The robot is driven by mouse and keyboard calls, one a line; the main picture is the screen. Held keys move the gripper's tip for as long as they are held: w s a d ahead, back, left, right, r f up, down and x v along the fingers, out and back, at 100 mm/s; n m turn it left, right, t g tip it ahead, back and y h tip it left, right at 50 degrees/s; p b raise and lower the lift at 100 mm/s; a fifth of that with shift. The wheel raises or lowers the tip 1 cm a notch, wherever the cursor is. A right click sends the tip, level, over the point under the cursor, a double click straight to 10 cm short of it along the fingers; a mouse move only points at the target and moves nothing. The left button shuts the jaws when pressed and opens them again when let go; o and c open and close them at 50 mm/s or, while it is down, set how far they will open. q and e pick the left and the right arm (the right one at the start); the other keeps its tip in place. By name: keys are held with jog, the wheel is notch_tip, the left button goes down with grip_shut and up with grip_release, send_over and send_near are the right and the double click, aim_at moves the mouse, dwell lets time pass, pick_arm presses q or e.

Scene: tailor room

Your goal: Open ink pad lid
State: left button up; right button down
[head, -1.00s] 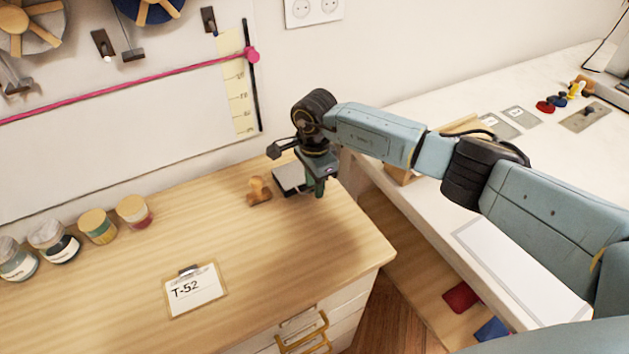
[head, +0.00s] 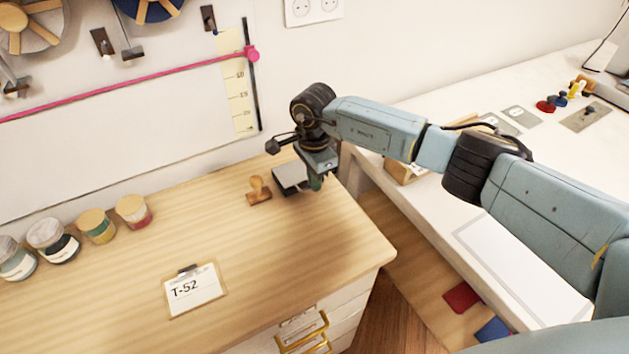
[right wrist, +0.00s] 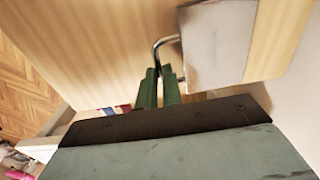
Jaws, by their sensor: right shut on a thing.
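The ink pad (head: 289,177) is a flat, dark grey, squarish case near the back right of the wooden table. In the right wrist view its grey metal lid (right wrist: 216,45) shows from above, with a thin bent metal handle (right wrist: 160,42) on its left side. My right gripper (head: 316,182) is at the right edge of the pad. In the right wrist view its green fingers (right wrist: 159,76) are shut on the handle. The lid appears to lie flat; any gap under it is hidden. My left gripper is not in view.
A wooden stamp (head: 258,190) stands just left of the pad. Several jars (head: 97,226) line the back left, and a T-52 card (head: 194,290) lies near the front. The middle of the table (head: 210,235) is clear. A white table (head: 455,215) stands at right.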

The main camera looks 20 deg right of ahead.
jog(key=w+r+b, duration=0.2)
jog(key=r, duration=0.1)
jog(key=w+r+b, duration=0.1)
jog(key=r, duration=0.1)
jog(key=shift+a+r, duration=0.1)
jog(key=shift+a, duration=0.2)
jog(key=shift+w+b, duration=0.1)
jog(key=shift+b, duration=0.2)
